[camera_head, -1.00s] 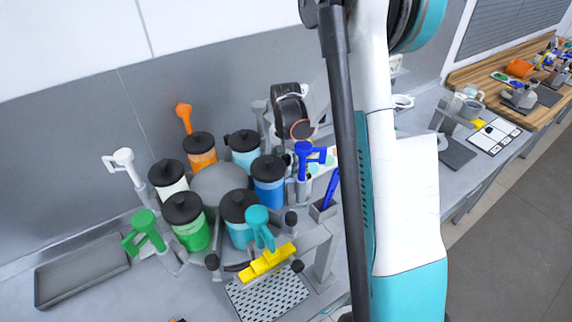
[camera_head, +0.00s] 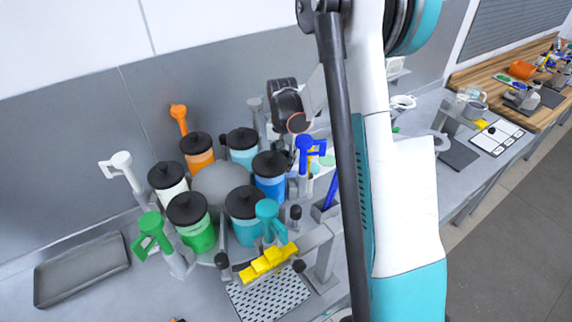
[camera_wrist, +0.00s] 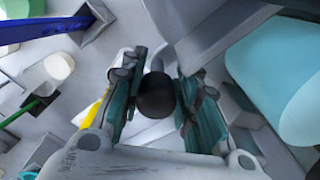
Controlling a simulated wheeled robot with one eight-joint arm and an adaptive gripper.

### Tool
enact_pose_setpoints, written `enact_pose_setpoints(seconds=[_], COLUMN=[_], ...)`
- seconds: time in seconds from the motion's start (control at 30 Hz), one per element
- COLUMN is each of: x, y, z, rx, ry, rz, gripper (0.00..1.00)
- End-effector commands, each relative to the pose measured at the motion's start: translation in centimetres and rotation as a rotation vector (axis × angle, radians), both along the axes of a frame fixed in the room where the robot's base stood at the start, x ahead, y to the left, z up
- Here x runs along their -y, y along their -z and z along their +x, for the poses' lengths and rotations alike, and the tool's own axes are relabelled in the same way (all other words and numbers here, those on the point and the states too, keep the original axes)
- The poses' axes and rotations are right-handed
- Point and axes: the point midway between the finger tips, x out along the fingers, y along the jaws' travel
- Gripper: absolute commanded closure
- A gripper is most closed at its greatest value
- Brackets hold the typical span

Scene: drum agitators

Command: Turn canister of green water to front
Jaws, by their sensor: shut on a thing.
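The canister of green water (camera_head: 197,235), with a black lid, stands upright at the front left of a grey round carousel (camera_head: 220,182). A green handle (camera_head: 151,232) sits outside it. A blue canister (camera_head: 247,232) with a teal handle stands at the front right. In the wrist view, my gripper (camera_wrist: 156,98) has its fingers on both sides of a black round knob (camera_wrist: 156,95) and is shut on it.
Other canisters on the carousel are white (camera_head: 172,190), orange (camera_head: 202,161), light blue (camera_head: 243,158) and blue (camera_head: 270,187). A yellow stepped piece (camera_head: 268,262) and a perforated plate (camera_head: 270,295) lie in front. An empty grey tray (camera_head: 82,268) lies left.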

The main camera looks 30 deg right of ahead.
Motion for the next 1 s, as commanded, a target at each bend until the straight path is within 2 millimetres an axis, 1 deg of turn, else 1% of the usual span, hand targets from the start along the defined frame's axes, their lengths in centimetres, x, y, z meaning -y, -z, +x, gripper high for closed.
enact_pose_setpoints(seconds=[0.27,0.57,1.0], x=[-0.5,-1.6,-4.1], y=[0.2,0.2,0.1], z=[3.0,6.1,10.2], rx=[0.0,-0.001,-0.001], ry=[-0.138,-0.289,-0.509], rz=[-0.003,-0.003,-0.003], gripper=[1.0,1.0,1.0])
